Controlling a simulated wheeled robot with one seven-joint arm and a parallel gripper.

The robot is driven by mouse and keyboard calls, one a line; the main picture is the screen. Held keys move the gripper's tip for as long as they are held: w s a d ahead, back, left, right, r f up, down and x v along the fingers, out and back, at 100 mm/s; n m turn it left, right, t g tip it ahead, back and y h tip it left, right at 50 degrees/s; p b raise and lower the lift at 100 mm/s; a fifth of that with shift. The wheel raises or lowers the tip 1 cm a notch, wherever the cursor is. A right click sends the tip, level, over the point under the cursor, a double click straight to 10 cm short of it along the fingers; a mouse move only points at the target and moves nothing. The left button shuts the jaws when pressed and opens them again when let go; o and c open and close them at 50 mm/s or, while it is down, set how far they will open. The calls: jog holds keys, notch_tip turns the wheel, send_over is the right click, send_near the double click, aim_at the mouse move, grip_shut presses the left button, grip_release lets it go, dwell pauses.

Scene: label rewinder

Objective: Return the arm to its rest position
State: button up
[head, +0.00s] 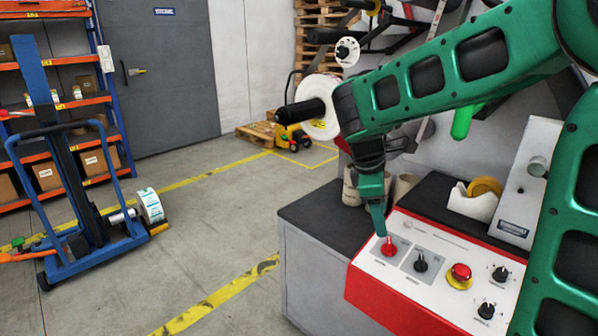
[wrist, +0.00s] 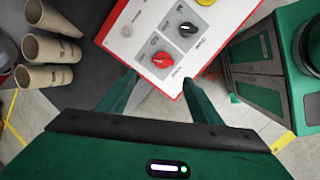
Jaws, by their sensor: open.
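My green arm (head: 450,78) reaches across the head view from the upper right and bends down over the control panel. My gripper (head: 380,234) points down at the panel's far left corner, at the red rotary knob (head: 389,247). In the wrist view, my gripper (wrist: 160,80) has its two fingers spread, with nothing held between them. The red knob (wrist: 163,59) shows just past the gap between the fingertips. Whether a finger touches it, I cannot tell. A black knob (wrist: 187,29) sits beside it on the white panel (wrist: 142,22).
The panel also has a red emergency button (head: 461,271) and black knobs (head: 500,273). Cardboard cores (wrist: 45,50) stand close by on the dark bench (head: 318,215). A tape dispenser (head: 472,204) sits behind the panel.

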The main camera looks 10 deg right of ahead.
jog(key=s+d+f+m+y, duration=0.1)
jog(key=s+d+m, duration=0.1)
jog(key=s+m, duration=0.4)
jog(key=s+d+f+m+y, duration=0.1)
jog(key=s+d+m, duration=0.2)
jog(key=s+m, duration=0.3)
jog(key=s+d+f+m+g+y, duration=0.1)
jog(key=s+m, duration=0.6)
jog(key=s, duration=0.7)
jog(key=shift+s+d+y, duration=0.25)
jog(key=shift+d+y, duration=0.35)
jog(key=shift+d, duration=0.55)
jog(key=shift+f, duration=0.1)
